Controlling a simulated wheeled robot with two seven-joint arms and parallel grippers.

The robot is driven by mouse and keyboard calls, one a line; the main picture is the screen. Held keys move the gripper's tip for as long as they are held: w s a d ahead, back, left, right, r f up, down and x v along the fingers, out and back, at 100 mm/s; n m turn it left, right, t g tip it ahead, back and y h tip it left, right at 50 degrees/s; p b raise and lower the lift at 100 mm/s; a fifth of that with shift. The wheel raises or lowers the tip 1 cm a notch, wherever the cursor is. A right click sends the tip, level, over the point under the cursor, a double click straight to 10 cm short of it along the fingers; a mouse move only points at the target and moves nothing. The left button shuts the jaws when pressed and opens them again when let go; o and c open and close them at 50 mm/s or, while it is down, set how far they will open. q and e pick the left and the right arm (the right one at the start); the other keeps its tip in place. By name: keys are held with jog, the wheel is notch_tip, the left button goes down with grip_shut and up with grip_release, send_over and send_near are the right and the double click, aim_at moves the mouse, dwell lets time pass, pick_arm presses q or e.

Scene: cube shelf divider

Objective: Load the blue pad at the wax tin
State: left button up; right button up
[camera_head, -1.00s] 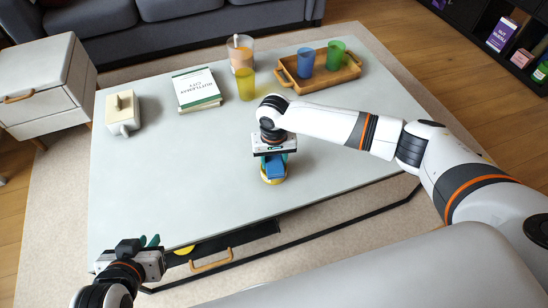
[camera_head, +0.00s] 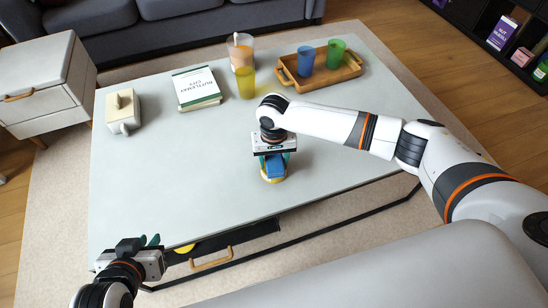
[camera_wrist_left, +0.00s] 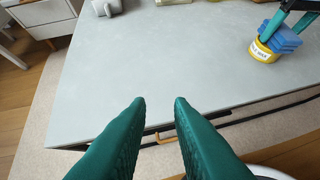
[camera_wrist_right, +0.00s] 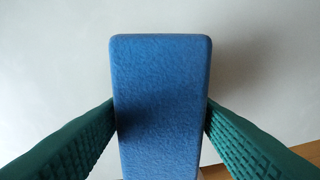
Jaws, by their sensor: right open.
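The blue pad (camera_head: 276,167) sits at the top of the yellow wax tin (camera_head: 273,180) near the table's front edge. In the left wrist view the pad (camera_wrist_left: 281,38) looks tilted over the tin (camera_wrist_left: 262,51), whose white label faces me. My right gripper (camera_head: 274,159) is above the tin, open, with its green fingers on either side of the pad. The right wrist view shows the pad (camera_wrist_right: 162,100) between the fingers; the tin is hidden there. My left gripper (camera_head: 150,241) is open and empty at the table's front left corner, as the left wrist view (camera_wrist_left: 160,103) shows.
An open drawer with a wooden handle (camera_head: 212,262) juts from the table front, holding something yellow (camera_head: 184,249). A teapot-like container (camera_head: 123,112), a book (camera_head: 197,88), a yellow cup (camera_head: 246,84), a pitcher (camera_head: 241,52) and a wooden tray (camera_head: 347,72) with cups stand farther back.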

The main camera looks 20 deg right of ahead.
pick_arm(q)
jog(key=shift+s, duration=0.15)
pick_arm(e)
jog(key=shift+r+p, duration=0.1)
jog(key=shift+p, duration=0.4)
pick_arm(q)
jog(key=s+a+f+g+y, duration=0.1)
jog(key=s+a+f+g, duration=0.1)
jog(key=s+g, duration=0.2)
jog(key=shift+s+f+p, duration=0.2)
jog(key=shift+s+p, duration=0.1)
jog(key=shift+s, duration=0.85)
dwell(0.5)
jog(key=shift+a, duration=0.1)
pick_arm(e)
jog(key=shift+c, duration=0.5)
jog(key=c, duration=0.6)
jog(key=shift+c, duration=0.4)
pick_arm(q)
jog(key=shift+s+a+r+g+p, duration=0.1)
jog(key=shift+s+r+g+p, duration=0.05)
jog(key=shift+s+g+p, duration=0.2)
pick_arm(e)
jog(key=shift+s, duration=0.1)
dwell(0.5)
